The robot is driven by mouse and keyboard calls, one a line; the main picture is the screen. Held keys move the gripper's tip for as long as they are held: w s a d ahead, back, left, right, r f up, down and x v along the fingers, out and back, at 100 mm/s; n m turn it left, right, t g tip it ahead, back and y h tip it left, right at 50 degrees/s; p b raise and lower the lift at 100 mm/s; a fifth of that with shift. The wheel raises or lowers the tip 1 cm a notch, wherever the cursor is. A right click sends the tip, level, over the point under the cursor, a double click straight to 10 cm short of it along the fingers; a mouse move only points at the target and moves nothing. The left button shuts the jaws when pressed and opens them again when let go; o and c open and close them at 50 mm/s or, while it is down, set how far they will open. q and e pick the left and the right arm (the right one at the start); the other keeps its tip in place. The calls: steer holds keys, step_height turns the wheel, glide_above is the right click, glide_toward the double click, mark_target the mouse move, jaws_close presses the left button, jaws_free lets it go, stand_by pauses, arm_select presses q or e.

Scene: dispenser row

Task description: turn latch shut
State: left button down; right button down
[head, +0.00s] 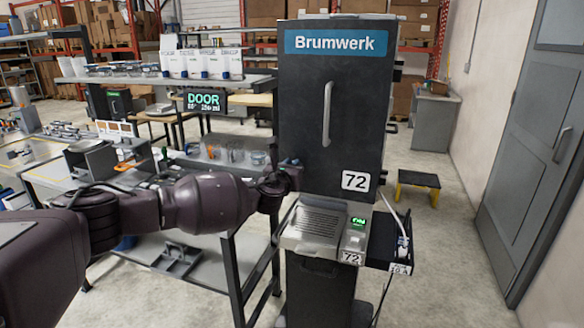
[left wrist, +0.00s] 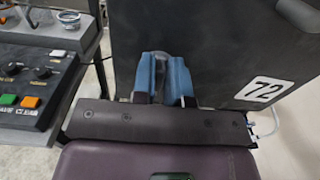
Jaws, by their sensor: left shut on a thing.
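The dark Brumwerk cabinet (head: 355,110) stands upright in the middle of the head view, with a pale vertical handle on its front door. The door looks closed against the body. My left gripper (head: 290,172) is at the cabinet's lower left front edge. In the left wrist view its blue fingers (left wrist: 163,78) are shut on a small dark part, which I take to be the latch (left wrist: 161,66). The fingers hide most of it, so its angle cannot be told. My right gripper is not in view.
A drip tray (head: 320,224) and a lit green display (head: 359,222) sit below the door. A side shelf (head: 385,250) with a cable is at the right. A bench (head: 60,175) with equipment stands at the left. The floor at the right is mostly clear.

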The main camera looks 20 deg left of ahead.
arm_select(q)
steer(key=shift+f+n, duration=0.1)
steer(key=shift+n, duration=0.2)
steer(key=shift+a+f+n+b, duration=0.25)
steer(key=shift+a+f+n, duration=0.05)
steer(key=shift+n, duration=2.55)
steer(key=shift+a+f+n+b, duration=0.25)
steer(key=shift+n, duration=2.65)
steer(key=shift+a+f+n+b, duration=0.25)
steer(key=shift+a+f+n, duration=0.05)
steer(key=shift+n, duration=2.55)
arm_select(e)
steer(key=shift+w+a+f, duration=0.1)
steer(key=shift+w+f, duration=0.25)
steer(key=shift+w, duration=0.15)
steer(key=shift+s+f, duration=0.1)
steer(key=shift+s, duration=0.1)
arm_select(q)
steer(key=c, duration=1.1)
jaws_free()
steer(key=shift+c, duration=0.2)
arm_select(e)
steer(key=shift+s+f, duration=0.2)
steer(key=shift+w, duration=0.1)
